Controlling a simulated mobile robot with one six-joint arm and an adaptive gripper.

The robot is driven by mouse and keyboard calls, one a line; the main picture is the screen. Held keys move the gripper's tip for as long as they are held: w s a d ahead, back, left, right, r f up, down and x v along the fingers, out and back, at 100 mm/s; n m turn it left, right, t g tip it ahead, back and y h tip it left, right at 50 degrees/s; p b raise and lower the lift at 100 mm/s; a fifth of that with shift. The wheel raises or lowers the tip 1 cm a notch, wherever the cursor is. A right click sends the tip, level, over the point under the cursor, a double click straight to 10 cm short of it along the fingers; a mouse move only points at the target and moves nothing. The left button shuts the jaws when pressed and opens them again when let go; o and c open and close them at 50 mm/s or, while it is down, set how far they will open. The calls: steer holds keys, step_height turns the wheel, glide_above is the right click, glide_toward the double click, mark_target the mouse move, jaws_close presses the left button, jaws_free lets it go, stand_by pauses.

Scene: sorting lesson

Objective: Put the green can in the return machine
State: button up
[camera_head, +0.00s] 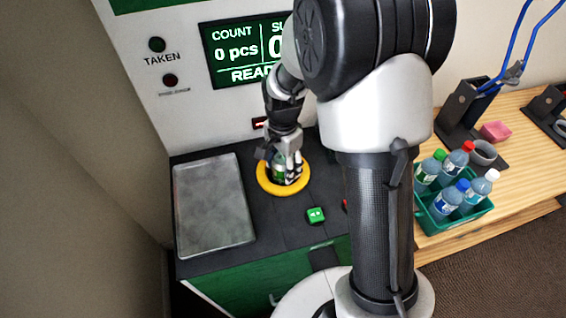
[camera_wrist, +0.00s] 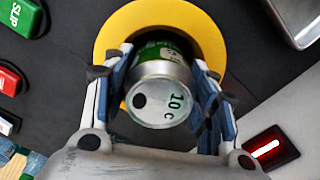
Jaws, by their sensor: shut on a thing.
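The green can (camera_wrist: 160,92) is between the two fingers of my gripper (camera_wrist: 162,95). Its silver end, marked "10 c", faces the wrist camera, and its green side shows beyond that. In the head view the can (camera_head: 279,171) is mostly hidden by my gripper (camera_head: 284,168), which is shut on it. The return machine (camera_head: 270,235) has a yellow ring (camera_head: 262,184) around a dark opening. The can is at this ring, its far end inside the ring's outline in the wrist view. How deep it sits I cannot tell.
A grey metal tray (camera_head: 212,205) lies left of the ring. A green button (camera_head: 316,215) is in front of it. The screen (camera_head: 240,52) reads "0 pcs". A green crate (camera_head: 425,222) of bottles stands on the wooden table at right.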

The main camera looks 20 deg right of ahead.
steer(key=o, duration=0.8)
